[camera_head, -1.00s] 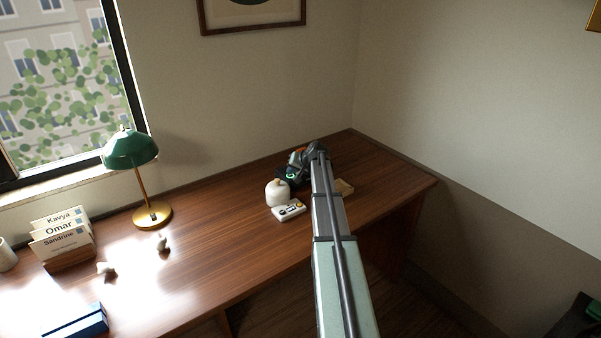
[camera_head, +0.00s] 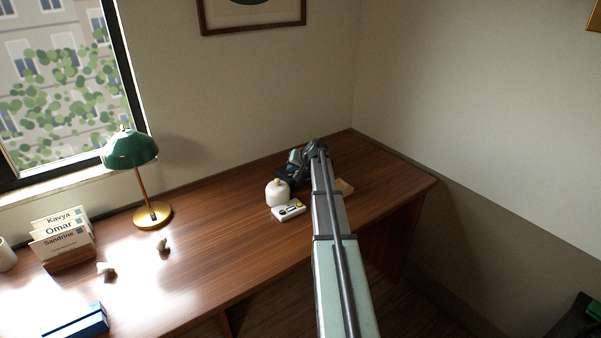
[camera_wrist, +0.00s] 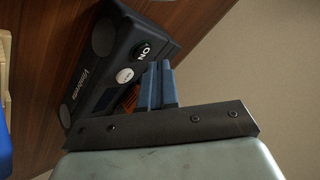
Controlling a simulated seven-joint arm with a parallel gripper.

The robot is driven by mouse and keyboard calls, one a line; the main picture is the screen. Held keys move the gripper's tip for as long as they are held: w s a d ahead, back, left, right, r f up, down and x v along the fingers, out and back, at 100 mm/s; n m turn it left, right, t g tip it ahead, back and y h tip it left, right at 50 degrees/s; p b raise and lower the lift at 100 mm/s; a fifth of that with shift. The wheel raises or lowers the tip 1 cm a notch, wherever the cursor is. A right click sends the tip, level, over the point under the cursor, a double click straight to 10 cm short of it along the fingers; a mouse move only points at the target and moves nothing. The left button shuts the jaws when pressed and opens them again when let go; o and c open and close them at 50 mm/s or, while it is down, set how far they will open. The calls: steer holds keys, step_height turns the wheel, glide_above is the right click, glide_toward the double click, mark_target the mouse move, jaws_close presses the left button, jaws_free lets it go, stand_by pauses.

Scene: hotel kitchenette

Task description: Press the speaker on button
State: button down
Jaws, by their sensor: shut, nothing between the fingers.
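The speaker (camera_wrist: 90,70) is a dark box with round grey discs and lettering on its face, seen tilted in the wrist view. Its ON button (camera_wrist: 142,50) is round and dark green with white letters. A white round button (camera_wrist: 125,75) sits beside it, with an orange part (camera_wrist: 128,97) partly behind my gripper. My gripper (camera_wrist: 161,66) is shut and empty, its blue fingertips close beside the ON button. I cannot tell whether they touch it. In the head view, only a dark bit of the speaker (camera_head: 284,180) shows; my arm hides the rest.
On the wooden desk (camera_head: 215,240), a white round jar (camera_head: 277,194) and a white button pad (camera_head: 288,210) stand just left of my arm. A green lamp (camera_head: 131,150) and card holder (camera_head: 65,250) are farther left.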

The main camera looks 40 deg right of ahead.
steer(key=shift+r, duration=0.1)
steer(key=shift+r, duration=2.9)
steer(key=c, duration=1.8)
jaws_free()
